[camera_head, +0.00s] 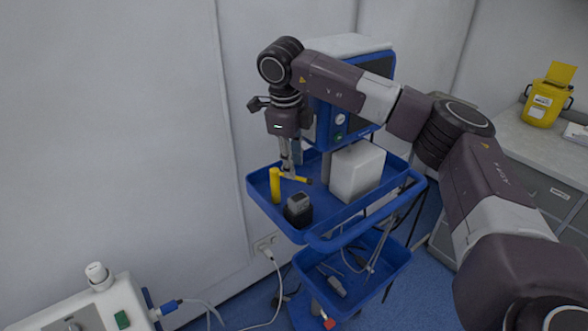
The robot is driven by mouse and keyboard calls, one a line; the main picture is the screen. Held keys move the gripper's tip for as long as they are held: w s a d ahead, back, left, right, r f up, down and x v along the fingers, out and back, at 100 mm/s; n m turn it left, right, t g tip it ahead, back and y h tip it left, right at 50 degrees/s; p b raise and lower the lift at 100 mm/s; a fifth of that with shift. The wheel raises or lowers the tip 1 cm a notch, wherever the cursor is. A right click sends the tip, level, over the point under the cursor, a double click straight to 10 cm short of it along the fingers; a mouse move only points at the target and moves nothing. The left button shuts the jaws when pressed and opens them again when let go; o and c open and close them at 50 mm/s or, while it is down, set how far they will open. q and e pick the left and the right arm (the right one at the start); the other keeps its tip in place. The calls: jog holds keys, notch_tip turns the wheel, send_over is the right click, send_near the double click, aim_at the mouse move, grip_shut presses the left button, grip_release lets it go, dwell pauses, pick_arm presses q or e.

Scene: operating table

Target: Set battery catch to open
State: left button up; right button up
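A dark grey and black block (298,209), which may be the battery, sits at the front left of the blue cart's upper tray (262,193). I cannot make out a catch on it. Behind it is a yellow tool (275,184) with an upright handle and a thin arm with a dark tip pointing right. My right gripper (289,174) points down over the tray, with its fingertips at the yellow arm, behind the block and apart from it. The fingers look close together, but whether they grip the yellow arm is too small to tell. My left gripper is not in view.
A white box (357,170) stands on the tray right of my gripper. A blue-framed monitor unit (350,100) rises behind, partly covered by my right arm. The lower shelf (385,265) holds cables. A counter with a yellow bin (545,103) is at right; a white device (85,312) is at lower left.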

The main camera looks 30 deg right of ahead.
notch_tip(320, 180, up, 9)
jog(key=s+a, duration=0.1)
jog(key=shift+a, duration=0.2)
jog(key=shift+f, duration=0.1)
jog(key=shift+c, duration=0.3)
